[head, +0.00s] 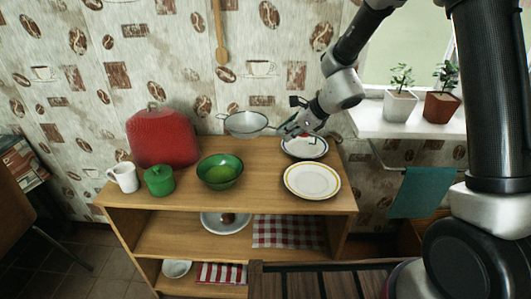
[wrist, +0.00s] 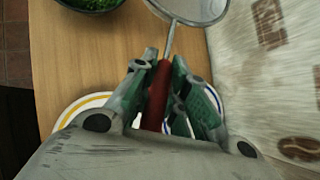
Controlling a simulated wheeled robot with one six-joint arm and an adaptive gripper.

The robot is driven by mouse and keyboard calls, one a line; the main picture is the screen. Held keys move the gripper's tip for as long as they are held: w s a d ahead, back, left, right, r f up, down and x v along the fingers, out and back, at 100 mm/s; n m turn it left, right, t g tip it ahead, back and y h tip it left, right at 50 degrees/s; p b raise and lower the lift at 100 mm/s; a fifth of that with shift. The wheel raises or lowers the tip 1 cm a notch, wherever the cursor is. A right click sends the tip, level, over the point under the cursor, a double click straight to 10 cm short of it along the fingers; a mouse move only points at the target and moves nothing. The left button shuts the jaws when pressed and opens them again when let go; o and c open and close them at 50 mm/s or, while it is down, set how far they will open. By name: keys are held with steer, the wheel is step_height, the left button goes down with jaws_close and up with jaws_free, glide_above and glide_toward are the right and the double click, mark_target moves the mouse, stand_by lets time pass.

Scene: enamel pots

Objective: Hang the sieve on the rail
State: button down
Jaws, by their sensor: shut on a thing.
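The sieve has a round pale mesh bowl (head: 246,123) with a thin metal neck and a red handle (wrist: 158,95). My gripper (head: 287,128) is shut on the red handle, with the fingers on both sides of it in the wrist view. The sieve is held above the back of the wooden shelf unit, near the wall, with its bowl pointing left in the head view. A thin metal rail (head: 388,167) shows below the window sill, right of my gripper, with a green cloth (head: 424,192) hanging there. The sieve is apart from this rail.
On the unit (head: 268,200) stand a red cover (head: 162,138), white mug (head: 123,177), green lidded pot (head: 159,181), green bowl (head: 220,172), yellow-rimmed plate (head: 312,181) and dark-rimmed plate (head: 304,147). A wooden spoon (head: 221,52) hangs on the wall. Potted plants (head: 399,106) stand on the sill.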

step_height(320, 180, down, 8)
steer(key=shift+r, duration=0.1)
steer(key=shift+f, duration=0.2)
steer(key=shift+f, duration=0.45)
steer(key=c, duration=1.4)
jaws_free()
steer(key=shift+r, duration=0.1)
